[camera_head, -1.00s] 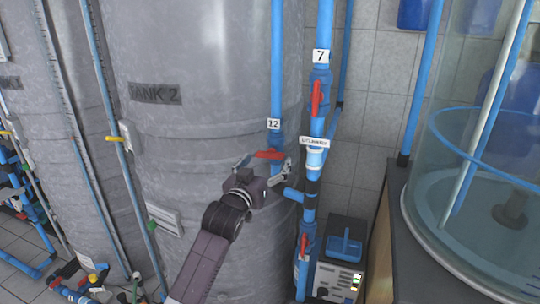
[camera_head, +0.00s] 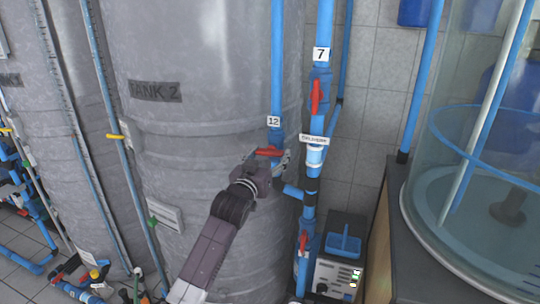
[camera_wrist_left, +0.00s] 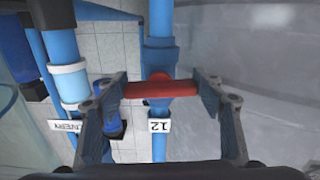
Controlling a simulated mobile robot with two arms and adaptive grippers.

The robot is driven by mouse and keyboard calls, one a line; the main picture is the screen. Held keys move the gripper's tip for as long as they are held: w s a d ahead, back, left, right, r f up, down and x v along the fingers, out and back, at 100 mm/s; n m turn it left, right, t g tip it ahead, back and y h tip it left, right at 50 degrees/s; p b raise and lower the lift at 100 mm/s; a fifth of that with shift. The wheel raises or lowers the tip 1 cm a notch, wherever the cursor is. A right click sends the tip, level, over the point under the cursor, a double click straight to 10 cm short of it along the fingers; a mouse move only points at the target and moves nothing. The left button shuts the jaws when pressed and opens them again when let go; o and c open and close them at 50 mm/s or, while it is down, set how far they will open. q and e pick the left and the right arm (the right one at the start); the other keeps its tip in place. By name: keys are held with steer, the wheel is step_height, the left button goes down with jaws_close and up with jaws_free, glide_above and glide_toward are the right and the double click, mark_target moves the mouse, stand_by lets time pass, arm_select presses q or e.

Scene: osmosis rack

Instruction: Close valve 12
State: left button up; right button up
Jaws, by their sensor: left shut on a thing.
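Valve 12 has a red handle (camera_head: 269,152) on a vertical blue pipe (camera_head: 277,70), just below the white "12" label (camera_head: 273,121). The handle lies crosswise to the pipe. My left gripper (camera_head: 268,157) is around the handle. In the left wrist view the red handle (camera_wrist_left: 160,89) spans between the two fingers of my left gripper (camera_wrist_left: 160,92), one finger at each end. The "12" label (camera_wrist_left: 159,125) appears upside down there. My right gripper is not in view.
To the right runs another blue pipe with the "7" label (camera_head: 321,54), a red valve handle (camera_head: 316,96) and a "DELIVERY" label (camera_head: 313,139). Grey tank 2 (camera_head: 205,110) stands behind my arm. A clear round tank (camera_head: 480,215) stands at right.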

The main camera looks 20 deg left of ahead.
arm_select(q)
steer(key=shift+c, duration=0.9)
steer(key=shift+r+m+p, duration=0.1)
steer(key=shift+m+p, duration=0.3)
steer(key=o, duration=1.2)
steer(key=shift+c, duration=0.2)
